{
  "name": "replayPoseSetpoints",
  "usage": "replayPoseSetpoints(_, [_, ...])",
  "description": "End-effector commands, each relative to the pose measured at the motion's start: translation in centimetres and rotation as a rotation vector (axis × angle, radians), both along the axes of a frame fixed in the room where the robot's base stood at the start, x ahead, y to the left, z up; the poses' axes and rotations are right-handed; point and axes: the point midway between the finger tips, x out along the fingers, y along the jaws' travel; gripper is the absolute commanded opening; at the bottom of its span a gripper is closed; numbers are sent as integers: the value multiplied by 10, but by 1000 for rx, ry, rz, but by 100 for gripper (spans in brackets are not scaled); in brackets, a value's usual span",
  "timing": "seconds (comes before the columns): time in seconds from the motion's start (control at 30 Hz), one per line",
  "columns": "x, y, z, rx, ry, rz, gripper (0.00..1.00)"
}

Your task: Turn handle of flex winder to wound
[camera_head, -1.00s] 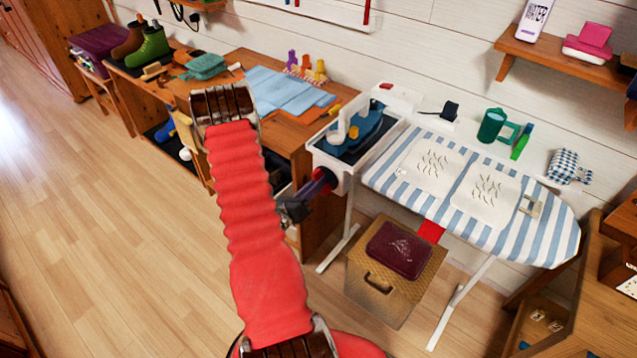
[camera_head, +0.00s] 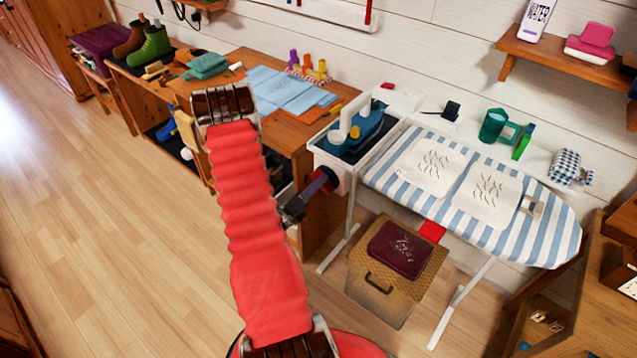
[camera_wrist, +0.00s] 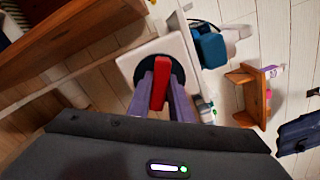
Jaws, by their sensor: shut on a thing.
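The flex winder is on the end face of the ironing board's white iron tray. In the wrist view it is a pale square plate (camera_wrist: 178,45) with a black round disc (camera_wrist: 147,65) and a red bar handle (camera_wrist: 160,82). My gripper (camera_wrist: 161,95) is shut on the red handle, one purple-grey finger on each side of it. In the head view my gripper (camera_head: 318,186) is at the tray's left end, below the rim, with a bit of red showing there. Any winding mark or flex is hidden from view.
A blue iron (camera_head: 362,130) sits in the white tray (camera_head: 336,162) beside the striped ironing board (camera_head: 545,235). A wooden desk (camera_head: 205,85) stands close on the left. A woven box (camera_head: 385,300) is under the board. The floor (camera_head: 110,250) at left is clear.

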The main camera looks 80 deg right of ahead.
Motion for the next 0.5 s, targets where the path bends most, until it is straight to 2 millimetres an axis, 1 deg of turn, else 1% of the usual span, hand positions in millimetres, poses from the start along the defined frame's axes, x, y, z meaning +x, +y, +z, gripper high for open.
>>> replayPoseSetpoints(0.03, [-4,2,-2,5,3,-10,0])
replayPoseSetpoints(0.07, [-4,2,-2,5,3,-10,0])
replayPoseSetpoints(0.1, [-4,2,-2,5,3,-10,19])
replayPoseSetpoints(0.37, [-2,1,-1,2,0,-5,38])
replayPoseSetpoints(0.5, [-1,0,0,1,0,-4,38])
